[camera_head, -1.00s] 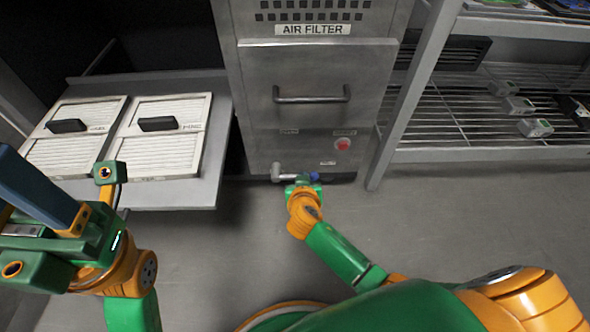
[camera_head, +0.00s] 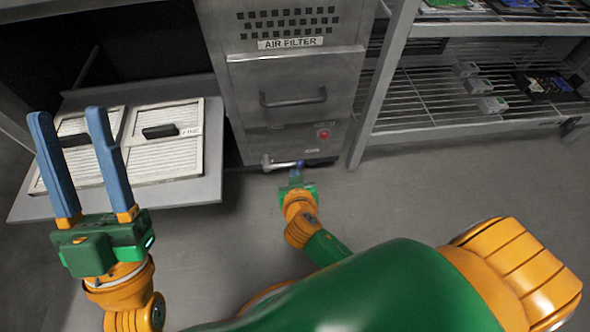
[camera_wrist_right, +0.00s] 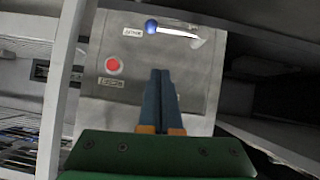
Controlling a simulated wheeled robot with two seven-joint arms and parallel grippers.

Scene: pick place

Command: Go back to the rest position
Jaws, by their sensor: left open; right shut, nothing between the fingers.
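My left gripper (camera_head: 80,168) is open and empty, its two blue fingers pointing up in front of the filter shelf in the head view. My right gripper (camera_head: 295,172) is low in front of the air filter cabinet, just below its handle lever. In the right wrist view the right gripper (camera_wrist_right: 161,74) has its blue fingers together with nothing between them. The metal lever (camera_wrist_right: 178,31) with a blue knob is beyond the fingertips in that view. It also shows at the cabinet's bottom in the head view (camera_head: 280,165). I cannot tell the exact gap between fingers and lever.
The air filter cabinet (camera_head: 290,75) has a closed drawer handle and a red button (camera_head: 323,134). Two white filters (camera_head: 165,160) lie on a grey shelf (camera_head: 190,193) at left. A wire rack (camera_head: 430,115) holds small boxes at right. The floor (camera_head: 420,180) is clear.

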